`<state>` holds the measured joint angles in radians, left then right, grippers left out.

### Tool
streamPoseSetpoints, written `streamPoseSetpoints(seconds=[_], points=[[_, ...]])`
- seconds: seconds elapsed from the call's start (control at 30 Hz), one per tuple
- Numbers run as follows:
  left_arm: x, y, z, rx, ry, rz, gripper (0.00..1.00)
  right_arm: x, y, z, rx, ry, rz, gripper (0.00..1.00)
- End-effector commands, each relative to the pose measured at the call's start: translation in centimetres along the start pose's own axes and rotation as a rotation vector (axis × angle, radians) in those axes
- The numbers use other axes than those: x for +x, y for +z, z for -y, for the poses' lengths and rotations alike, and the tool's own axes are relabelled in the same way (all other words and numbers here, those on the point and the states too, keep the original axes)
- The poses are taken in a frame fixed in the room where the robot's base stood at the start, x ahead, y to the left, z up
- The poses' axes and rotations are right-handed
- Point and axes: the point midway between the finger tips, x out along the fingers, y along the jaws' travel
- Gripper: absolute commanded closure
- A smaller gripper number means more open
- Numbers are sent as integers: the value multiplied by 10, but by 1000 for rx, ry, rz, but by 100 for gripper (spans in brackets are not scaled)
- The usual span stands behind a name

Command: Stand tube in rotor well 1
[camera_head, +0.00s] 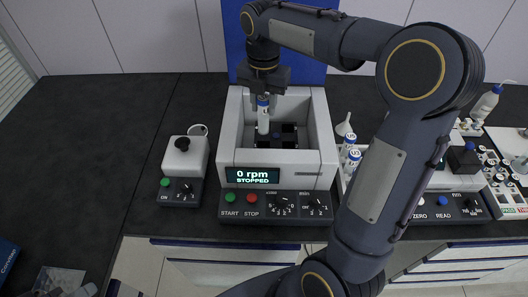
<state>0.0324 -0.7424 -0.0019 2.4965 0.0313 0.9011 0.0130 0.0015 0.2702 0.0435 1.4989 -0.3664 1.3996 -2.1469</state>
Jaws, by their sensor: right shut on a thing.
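A white tube (263,118) with a blue band near its top hangs upright below my right gripper (264,92). My right gripper is shut on the tube's upper end, and its fingertips are small and dark here. The tube is over the left part of the open chamber of the centrifuge (232,138). Inside, the dark rotor (289,138) shows in part, with a blue spot near its middle. I cannot tell whether the tube's lower end is in a well or above it. Well numbers cannot be read. My left gripper is not in view.
The centrifuge display (252,175) reads "0 rpm STOPPED". A small mixer (185,157) stands left of it. White bottles with blue labels (351,152) stand at its right, partly behind my right arm. More instruments fill the right side. The dark bench (85,150) is largely clear at left.

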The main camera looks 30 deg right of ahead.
Motion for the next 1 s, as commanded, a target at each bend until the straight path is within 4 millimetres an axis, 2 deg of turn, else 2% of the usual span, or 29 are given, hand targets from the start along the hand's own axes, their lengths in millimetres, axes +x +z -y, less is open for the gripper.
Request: streamPoseSetpoints(seconds=[0.03,0.13,0.27,0.5,0.67,0.9,1.0], points=[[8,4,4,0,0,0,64,12,0,0,0,0,0,92],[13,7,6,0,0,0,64,22,0,0,0,1,0,92],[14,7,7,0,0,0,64,35,0,0,-1,-2,-2,92],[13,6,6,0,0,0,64,77,-1,0,-1,-2,-2,92],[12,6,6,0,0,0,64,91,0,0,0,-1,-1,92],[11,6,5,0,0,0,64,122,0,0,0,-1,-2,92],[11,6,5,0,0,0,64,125,0,0,0,2,0,92]])
